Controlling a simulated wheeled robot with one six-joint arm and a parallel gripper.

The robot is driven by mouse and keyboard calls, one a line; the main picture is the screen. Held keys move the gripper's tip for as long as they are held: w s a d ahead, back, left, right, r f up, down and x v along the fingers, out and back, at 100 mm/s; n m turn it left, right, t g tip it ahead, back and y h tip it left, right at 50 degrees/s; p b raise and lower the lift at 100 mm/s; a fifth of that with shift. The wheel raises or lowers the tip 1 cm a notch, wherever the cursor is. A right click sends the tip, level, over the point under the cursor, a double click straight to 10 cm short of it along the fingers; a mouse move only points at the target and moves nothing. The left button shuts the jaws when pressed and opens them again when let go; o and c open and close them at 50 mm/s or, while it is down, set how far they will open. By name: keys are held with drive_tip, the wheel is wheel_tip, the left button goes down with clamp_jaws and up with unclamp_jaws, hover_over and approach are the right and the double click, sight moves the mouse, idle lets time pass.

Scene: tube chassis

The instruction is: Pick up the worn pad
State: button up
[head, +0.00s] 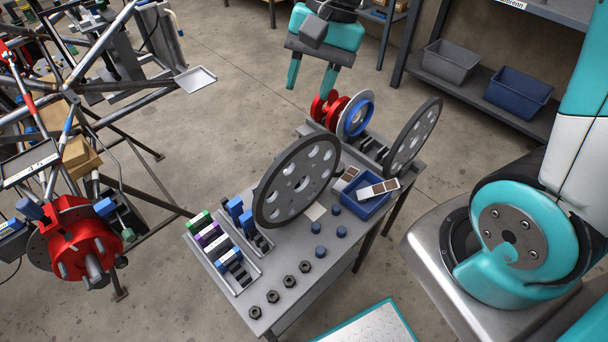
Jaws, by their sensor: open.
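Two light-backed pads with dark brown faces are at the blue bin (373,208) on the bench: one pad (379,191) lies tilted across it, the other pad (345,179) is at its left edge. I cannot tell whether either is the worn pad. A red caliper (75,238) sits on the hub at the left; any pad inside it is hidden. My gripper (310,78) is at the top middle, fingers pointing down, open and apart from the pads, with nothing visible between its fingers.
The bench (330,252) carries a large grey disc (296,182), a second disc (414,137), red and blue rings, hex nuts (272,297) and racks of coloured blocks (208,238). The tube chassis (118,105) stands left. A shelf (465,92) with bins is at back right. Floor is open between chassis and bench.

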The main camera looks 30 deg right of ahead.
sight(301, 142)
drive_tip(key=w+d+f+m+p, duration=0.1)
drive_tip(key=w+d+f+m, duration=0.3)
drive_tip(key=w+d+m, duration=0.3)
drive_tip(key=shift+m+g, duration=0.3)
drive_tip(key=shift+m, duration=0.3)
drive_tip(key=x, duration=0.6)
drive_tip(key=a+x, duration=0.1)
drive_tip(key=x, duration=0.4)
drive_tip(key=shift+s+a+f, duration=0.1)
drive_tip(key=shift+s+a, duration=0.1)
drive_tip(key=shift+p+x, duration=0.6)
drive_tip(key=shift+x, duration=2.4)
drive_tip(key=shift+s, duration=0.2)
clamp_jaws()
